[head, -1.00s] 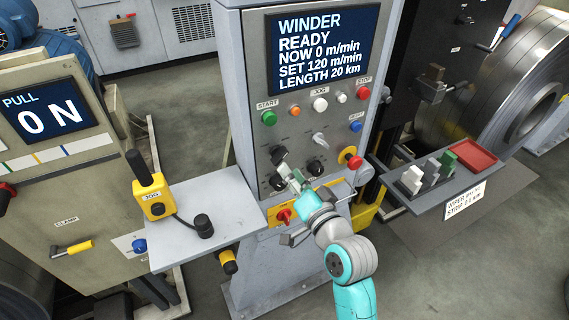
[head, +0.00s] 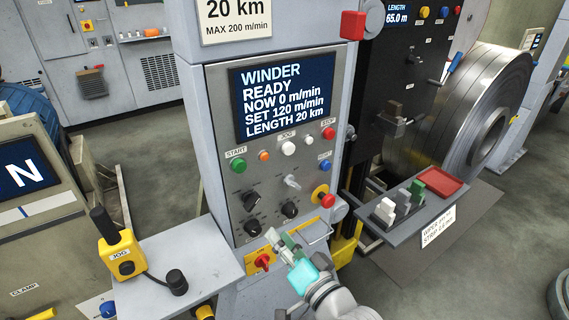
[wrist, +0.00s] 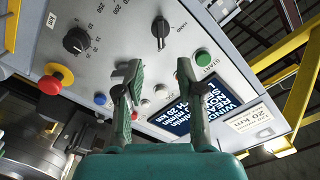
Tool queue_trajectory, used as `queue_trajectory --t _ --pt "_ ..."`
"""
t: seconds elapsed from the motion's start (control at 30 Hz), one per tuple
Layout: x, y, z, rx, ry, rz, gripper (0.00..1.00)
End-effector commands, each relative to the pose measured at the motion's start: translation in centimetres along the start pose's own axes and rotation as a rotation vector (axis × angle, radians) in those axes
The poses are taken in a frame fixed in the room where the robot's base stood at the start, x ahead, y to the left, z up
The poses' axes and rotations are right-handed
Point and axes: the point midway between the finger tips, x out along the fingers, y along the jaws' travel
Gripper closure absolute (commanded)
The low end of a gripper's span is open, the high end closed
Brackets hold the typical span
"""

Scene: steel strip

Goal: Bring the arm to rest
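My gripper (head: 282,243) is in front of the lower edge of the winder's control panel (head: 218,175), below the two black knobs in the head view. In the wrist view my gripper (wrist: 152,78) has its two dark green fingers well apart with nothing between them. The panel shows behind the fingers there, with a black knob, a lever switch and the green START button. I cannot tell the exact gap to the panel, but no finger visibly grips a control. The winder screen (head: 284,101) reads READY, NOW 0 m/min, SET 120 m/min, LENGTH 20 km.
A yellow JOG box (head: 122,257) stands on the grey shelf (head: 205,250) at left. A red switch (head: 264,261) sits just left of my gripper. A tray (head: 373,230) with several wiper blocks juts out at right, before the steel coil (head: 490,105).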

Motion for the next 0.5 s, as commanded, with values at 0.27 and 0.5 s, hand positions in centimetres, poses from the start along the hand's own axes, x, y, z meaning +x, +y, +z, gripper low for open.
queue_trajectory --t 0.27,0.5 --pt "-3.0 3.3 1.9 -0.026 0.025 0.073 0.62" --pt "-10.1 8.4 5.1 -0.109 0.073 0.215 0.62"
